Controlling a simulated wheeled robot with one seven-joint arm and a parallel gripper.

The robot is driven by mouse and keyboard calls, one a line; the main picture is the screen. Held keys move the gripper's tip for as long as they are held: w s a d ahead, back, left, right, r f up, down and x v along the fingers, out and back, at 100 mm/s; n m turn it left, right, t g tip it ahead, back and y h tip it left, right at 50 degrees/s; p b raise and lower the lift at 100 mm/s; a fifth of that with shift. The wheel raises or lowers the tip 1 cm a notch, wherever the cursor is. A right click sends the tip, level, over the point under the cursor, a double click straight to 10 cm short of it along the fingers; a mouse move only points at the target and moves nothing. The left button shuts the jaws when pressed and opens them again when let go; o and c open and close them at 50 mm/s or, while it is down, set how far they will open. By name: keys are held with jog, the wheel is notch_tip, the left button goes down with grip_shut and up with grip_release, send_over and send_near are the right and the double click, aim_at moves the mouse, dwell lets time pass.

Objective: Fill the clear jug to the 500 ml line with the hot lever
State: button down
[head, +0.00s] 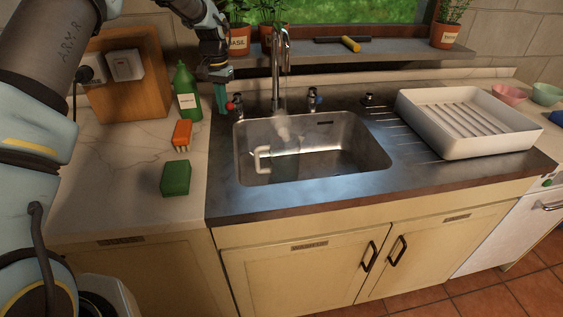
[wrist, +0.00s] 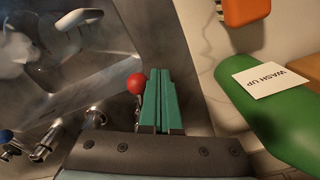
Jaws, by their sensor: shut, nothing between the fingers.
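The clear jug stands in the sink basin under the spout; its pale handle (head: 262,159) shows best, and its body is hard to make out. It also shows in the wrist view (wrist: 22,62). A whitish wisp, steam or water, hangs below the tap (head: 282,65). The 500 ml line and water level cannot be read. The hot lever has a red knob (head: 231,106), also in the wrist view (wrist: 137,83). My gripper (head: 219,108) is shut and empty, its teal fingers (wrist: 161,85) right beside the red knob; I cannot tell whether they touch. The blue-knobbed cold lever (head: 312,91) stands right of the tap.
A green washing-up bottle (head: 187,92) stands close left of my gripper. An orange brush (head: 182,133) and green sponge (head: 175,178) lie on the left counter. A white dish rack (head: 466,122) sits right of the sink (head: 240,150). A shelf with potted herbs runs behind.

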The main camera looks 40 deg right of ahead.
jog(key=shift+s+d, duration=0.35)
jog(key=shift+s, duration=0.2)
jog(key=shift+s+d, duration=0.4)
jog(key=shift+d, duration=0.1)
jog(key=shift+w+a+r+p, duration=0.15)
jog(key=shift+r+p, duration=1)
jog(key=shift+r, duration=0.6)
jog(key=shift+w+a+r+p, duration=0.15)
jog(key=shift+r+p, duration=1)
jog(key=shift+r, duration=0.6)
jog(key=shift+s, duration=0.1)
